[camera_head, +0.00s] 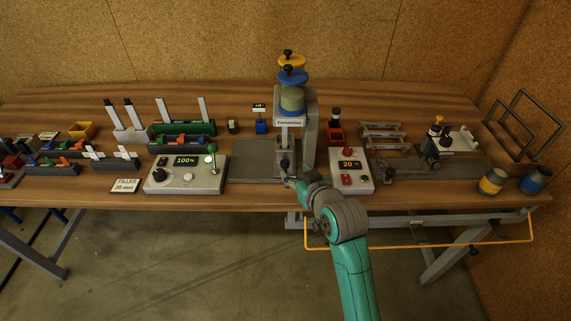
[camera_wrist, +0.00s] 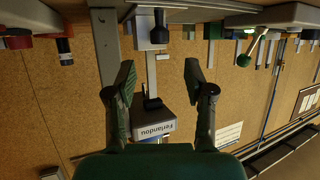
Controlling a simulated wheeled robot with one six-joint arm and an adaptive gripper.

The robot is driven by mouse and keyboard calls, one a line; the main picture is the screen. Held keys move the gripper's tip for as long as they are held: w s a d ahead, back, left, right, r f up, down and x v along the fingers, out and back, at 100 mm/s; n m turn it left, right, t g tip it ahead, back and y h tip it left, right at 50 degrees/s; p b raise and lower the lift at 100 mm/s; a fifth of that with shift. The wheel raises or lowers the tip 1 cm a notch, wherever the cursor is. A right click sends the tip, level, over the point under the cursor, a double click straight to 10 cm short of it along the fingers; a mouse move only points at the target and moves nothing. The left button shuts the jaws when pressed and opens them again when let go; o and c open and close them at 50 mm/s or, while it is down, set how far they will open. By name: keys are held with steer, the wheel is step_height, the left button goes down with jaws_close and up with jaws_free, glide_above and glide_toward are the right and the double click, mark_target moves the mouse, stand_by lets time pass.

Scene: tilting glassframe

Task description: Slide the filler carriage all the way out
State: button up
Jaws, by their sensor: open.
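The filler machine is a grey column (camera_head: 309,130) with a sign reading "Fertandou", topped by blue and yellow round parts. What looks like its carriage, a light grey block (camera_head: 283,146) with a dark knob (camera_head: 284,163), sits low at the column's front. In the wrist view, which is upside down, the block (camera_wrist: 142,33) and black knob (camera_wrist: 160,25) show beyond my fingertips. My gripper (camera_wrist: 160,72) is open and empty, its fingers either side of the line to the knob and apart from it. In the head view my wrist partly hides the gripper near the table's front edge.
A control box reading 100% (camera_head: 187,175) stands left of the machine and one reading 20 (camera_head: 351,170) stands close on its right. A "FILLER 28 mm" card (camera_head: 126,186) lies at left. An orange rail (camera_head: 420,247) runs below the table's front edge.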

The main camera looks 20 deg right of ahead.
mark_target(285, 163)
steer(key=x, duration=0.8)
steer(key=shift+w+d, duration=0.1)
jaws_close()
